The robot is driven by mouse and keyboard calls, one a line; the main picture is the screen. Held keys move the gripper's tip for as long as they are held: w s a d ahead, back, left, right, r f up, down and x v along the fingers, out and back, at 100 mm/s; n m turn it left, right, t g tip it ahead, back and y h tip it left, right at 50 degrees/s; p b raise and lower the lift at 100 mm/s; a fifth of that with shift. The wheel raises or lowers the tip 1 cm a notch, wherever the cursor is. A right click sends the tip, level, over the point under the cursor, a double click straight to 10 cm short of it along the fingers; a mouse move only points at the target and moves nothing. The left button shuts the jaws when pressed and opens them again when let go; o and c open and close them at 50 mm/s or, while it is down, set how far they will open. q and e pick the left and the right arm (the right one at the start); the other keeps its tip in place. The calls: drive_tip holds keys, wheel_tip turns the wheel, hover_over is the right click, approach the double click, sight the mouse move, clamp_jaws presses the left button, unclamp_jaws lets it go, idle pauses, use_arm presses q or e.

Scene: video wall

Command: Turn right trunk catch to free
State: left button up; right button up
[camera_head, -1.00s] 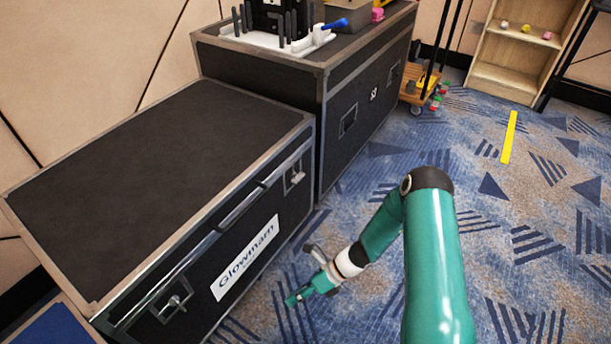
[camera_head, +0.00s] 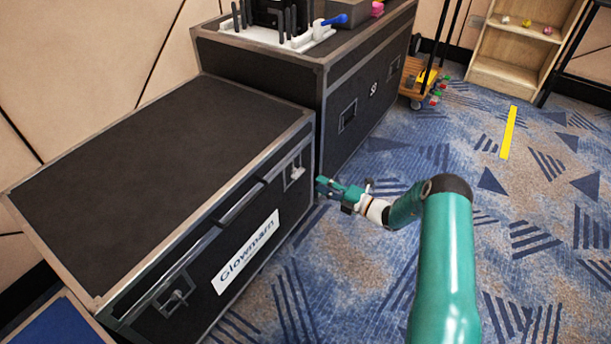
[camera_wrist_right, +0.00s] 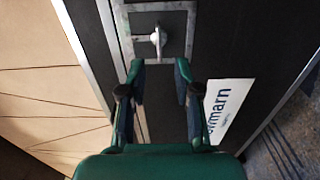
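The black trunk (camera_head: 150,170) with metal edges and a Glowmarn label (camera_head: 247,252) stands at the left with its lid closed. Its right catch (camera_head: 293,172) is a metal butterfly latch in a recessed plate near the right end of the front. In the right wrist view the catch (camera_wrist_right: 157,38) lies just ahead of the fingertips, its knob pointing to the left. My right gripper (camera_head: 320,186) is in front of the catch, apart from it; in the wrist view its fingers (camera_wrist_right: 160,70) are spread with nothing between them. The left catch (camera_head: 173,297) shows at the near end. My left gripper is out of view.
A taller black case (camera_head: 345,85) stands right behind the trunk, carrying a white rack (camera_head: 290,42) and a blue-handled tool (camera_head: 335,20). Carpet to the right is open, with a yellow strip (camera_head: 508,133). A wooden shelf (camera_head: 520,50) and a cart (camera_head: 415,85) stand farther back.

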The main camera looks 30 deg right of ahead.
sight(301, 174)
drive_tip(key=b+x, duration=0.2)
drive_tip(key=x, duration=0.6)
drive_tip(key=shift+w, duration=0.15)
